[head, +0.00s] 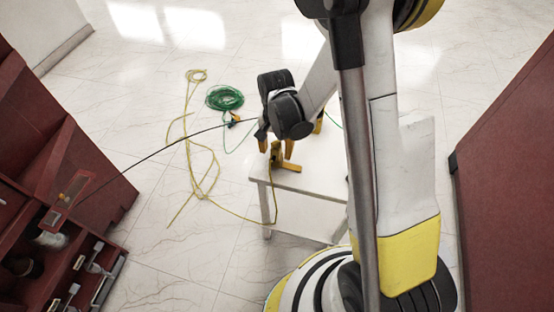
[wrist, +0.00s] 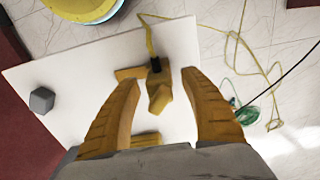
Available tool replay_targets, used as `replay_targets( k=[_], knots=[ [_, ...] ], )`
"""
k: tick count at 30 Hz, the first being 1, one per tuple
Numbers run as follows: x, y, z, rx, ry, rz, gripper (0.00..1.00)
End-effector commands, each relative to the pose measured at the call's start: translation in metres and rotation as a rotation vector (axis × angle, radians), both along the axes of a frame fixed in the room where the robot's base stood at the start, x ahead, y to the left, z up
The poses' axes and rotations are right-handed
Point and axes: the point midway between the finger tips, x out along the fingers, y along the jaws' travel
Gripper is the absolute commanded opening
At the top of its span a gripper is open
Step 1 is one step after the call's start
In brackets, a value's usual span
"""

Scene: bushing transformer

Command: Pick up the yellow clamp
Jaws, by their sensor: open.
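The yellow clamp (wrist: 158,92) lies on a white table (wrist: 75,70), with a dark connector and a yellow cable running from its end. It also shows in the head view (head: 286,165) near the table's back left edge. My gripper (wrist: 160,77) is open above the table. In the wrist view the clamp appears between its two yellow fingers; contact cannot be seen. In the head view my arm partly hides the gripper and the tabletop. Another yellow piece (wrist: 146,138) shows nearer the gripper's palm, partly hidden.
A grey hexagonal object (wrist: 42,100) sits on the table. A yellow cable (head: 190,150) and a green coil (head: 225,98) lie on the floor. A black cable (head: 160,150) runs to the dark red cabinet (head: 40,120). Another red body (head: 510,190) stands at right.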

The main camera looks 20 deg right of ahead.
Motion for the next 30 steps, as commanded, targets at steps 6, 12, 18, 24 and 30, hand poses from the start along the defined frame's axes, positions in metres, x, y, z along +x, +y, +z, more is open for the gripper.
replay_targets(
  k=[6, 12, 18, 24, 30],
  knots=[
    [0.000, 0.000, 0.001, 0.000, 0.000, 0.000, 0.48],
    [0.000, 0.000, 0.001, 0.000, 0.000, 0.000, 0.00],
    [0.000, 0.000, 0.001, 0.000, 0.000, 0.000, 0.00],
    [0.000, 0.000, 0.003, 0.000, 0.000, 0.000, 0.00],
    [0.000, 0.000, 0.025, 0.000, 0.000, 0.000, 0.00]
  ],
)
